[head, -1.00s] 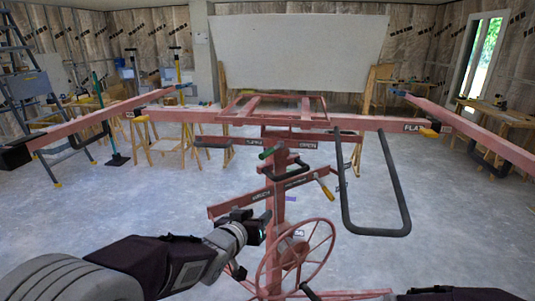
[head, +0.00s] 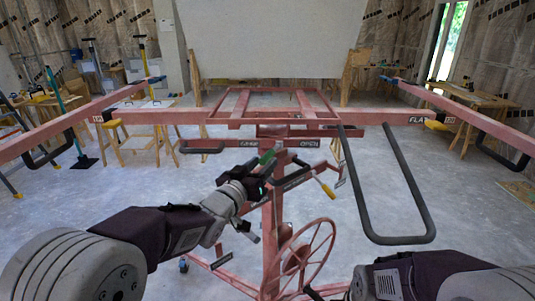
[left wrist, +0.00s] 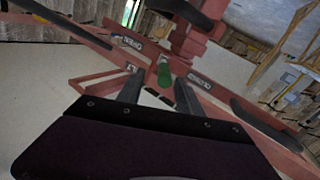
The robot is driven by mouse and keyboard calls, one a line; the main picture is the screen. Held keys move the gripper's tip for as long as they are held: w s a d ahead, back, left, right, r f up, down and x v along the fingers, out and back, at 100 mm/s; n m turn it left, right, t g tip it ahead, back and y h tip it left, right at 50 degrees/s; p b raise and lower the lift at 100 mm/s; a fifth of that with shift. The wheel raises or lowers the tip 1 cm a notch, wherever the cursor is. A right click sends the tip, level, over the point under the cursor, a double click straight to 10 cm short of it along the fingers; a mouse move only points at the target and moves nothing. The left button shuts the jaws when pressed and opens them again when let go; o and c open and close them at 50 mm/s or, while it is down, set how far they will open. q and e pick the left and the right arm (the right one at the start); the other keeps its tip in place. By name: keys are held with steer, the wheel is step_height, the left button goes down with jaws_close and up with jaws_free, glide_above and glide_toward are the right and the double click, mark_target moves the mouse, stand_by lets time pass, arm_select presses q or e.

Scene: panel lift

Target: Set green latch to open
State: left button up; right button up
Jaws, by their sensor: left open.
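The green latch (head: 267,157) is a short green grip on the red lift's column head, between two labelled plates. The right plate reads OPEN (head: 309,143); the left plate's word is too small to read surely. In the left wrist view the green grip (left wrist: 164,75) lies just beyond and between the fingertips. My left gripper (head: 265,174) is open, right below and beside the grip in the head view; contact cannot be told. Its two dark fingers (left wrist: 160,92) show apart in the wrist view. My right arm shows at the lower right, its gripper out of view.
The red lift frame (head: 330,117) spans the view. A black looped bar (head: 410,185) hangs at right. An orange-yellow handle (head: 327,189) sits right of the column, with a red handwheel (head: 318,240) below. A white panel (head: 270,40) stands behind. The floor around is mostly open.

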mark_target(268, 156)
arm_select(q)
steer(key=x, duration=0.2)
steer(key=a+p+x, duration=0.1)
steer(key=x, duration=0.2)
steer(key=shift+w+d+f, duration=0.1)
steer(key=shift+w+f, duration=0.1)
steer(key=shift+w, duration=0.15)
steer(key=shift+d, duration=0.25)
steer(key=shift+d+r, duration=0.1)
steer(key=shift+a, duration=0.2)
steer(key=c, duration=0.5)
steer(key=shift+d, duration=0.1)
jaws_close()
